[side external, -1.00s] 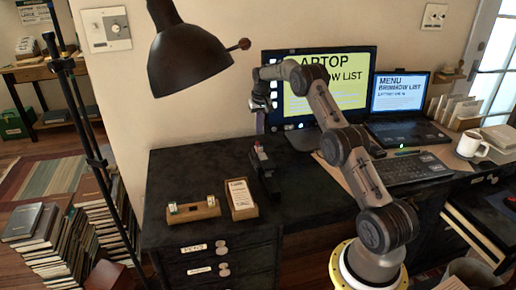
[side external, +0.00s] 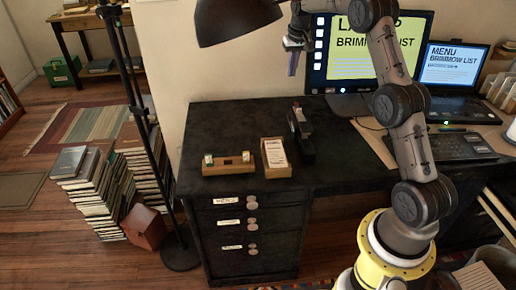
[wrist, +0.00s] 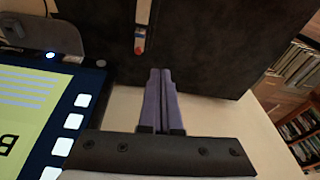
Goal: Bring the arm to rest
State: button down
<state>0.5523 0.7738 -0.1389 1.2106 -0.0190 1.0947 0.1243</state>
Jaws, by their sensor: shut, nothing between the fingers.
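My gripper (side external: 293,62) hangs in the air above the back of the dark desk, beside the left edge of the large monitor. Its two purple-grey fingers point down and hold nothing. In the wrist view the fingers (wrist: 160,75) lie side by side, closed together. My arm stands bent up from its yellow-ringed base, partly in front of the monitor. The upper part of the arm is cut off by the top of the side view.
The desk (side external: 240,120) carries a monitor (side external: 368,60), a laptop (side external: 455,75), a black stapler-like object (side external: 299,125), a card box (side external: 275,160) and a small wooden holder (side external: 229,167). A black lamp (side external: 235,20) hangs left of my gripper. Book stacks (side external: 90,185) stand on the floor.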

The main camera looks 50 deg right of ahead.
jog(key=s+a+r+n+t, duration=0.1)
jog(key=s+a+r, duration=0.35)
jog(key=a, duration=0.25)
jog(key=s+a+r+n, duration=0.2)
jog(key=s+a+r, duration=0.25)
jog(key=a, duration=0.25)
jog(key=s+a+r+n+t, duration=0.1)
jog(key=s+a+r, duration=0.35)
jog(key=a, duration=0.25)
jog(key=s+a+f+n, duration=0.1)
jog(key=s+a+f, duration=0.2)
jog(key=s, duration=0.7)
jog(key=s+a+f+n+t+y, duration=0.1)
jog(key=s+a+f+n, duration=0.1)
jog(key=s+a, duration=0.5)
jog(key=s+f, duration=0.1)
jog(key=s, duration=0.2)
jog(key=shift+s+a+n+t, duration=0.2)
jog(key=shift+n+t, duration=0.1)
